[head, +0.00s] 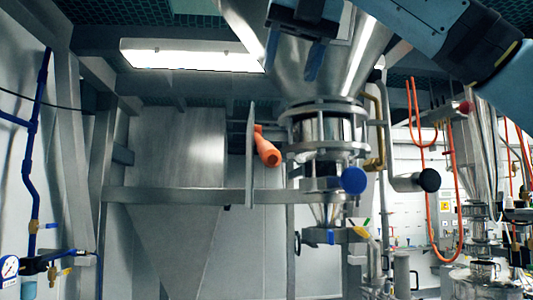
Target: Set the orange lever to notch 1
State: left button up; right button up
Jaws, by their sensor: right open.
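The orange lever (267,150) has a rounded orange grip. It sticks out beside a thin upright metal plate (250,170), left of the sifter's clamped middle section. The plate is seen almost edge-on, so I cannot tell its notches or which one the lever is at. My right gripper (292,66) is at the top middle, in front of the steel hopper (345,70). Its two blue fingers are apart with nothing seen between them. It is above the lever and slightly right of it, not touching it. My left gripper is out of view.
A blue round knob (354,180) and a black-ended cylinder (428,180) stick out right of the lever. A horizontal steel beam (170,195) runs behind the plate. Orange hoses (432,240) hang at the right. Space left of the plate looks open.

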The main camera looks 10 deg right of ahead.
send_over(270, 144)
jog(key=s+d, duration=0.1)
jog(key=s, duration=0.2)
notch_tip(270, 144, down, 5)
jog(key=x, duration=0.4)
jog(key=p+x, duration=0.1)
jog(key=x, duration=0.1)
jog(key=shift+w+d, duration=0.15)
jog(key=shift+w, duration=0.2)
jog(key=shift+x, duration=0.8)
jog(key=shift+f, duration=0.15)
